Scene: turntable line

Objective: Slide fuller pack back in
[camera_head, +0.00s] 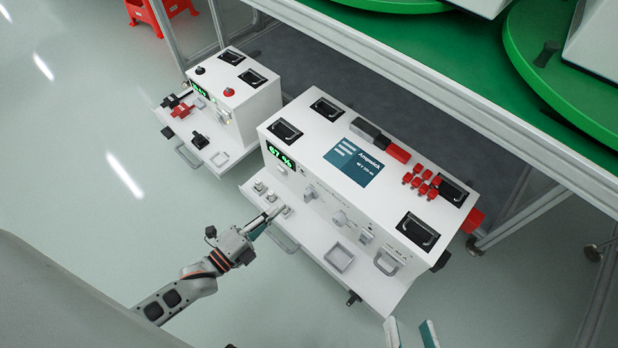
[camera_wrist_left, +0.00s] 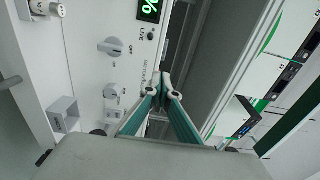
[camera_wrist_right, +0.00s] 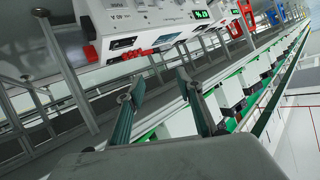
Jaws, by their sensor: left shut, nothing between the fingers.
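The large white power unit (camera_head: 310,165) shows a green 67 % display (camera_head: 281,156) and stands in the middle of the head view. A white shelf-like front part (camera_head: 315,255) sticks out low at its front, with grey handles. The smaller white unit (camera_head: 235,95) stands behind it to the left; its green display (camera_head: 199,89) is too small to read. My left gripper (camera_head: 281,210) is shut and empty, its tips above the large unit's front shelf. In the left wrist view its fingertips (camera_wrist_left: 165,82) meet near the unit's face. My right gripper (camera_wrist_right: 160,95) is open and empty.
Red and black clamps (camera_head: 181,107) lie on the smaller unit's front shelf. Several red plugs (camera_head: 422,186) sit on the large unit's top. A table with green turntables (camera_head: 575,75) stands behind on the right. The floor (camera_head: 90,170) at left is clear.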

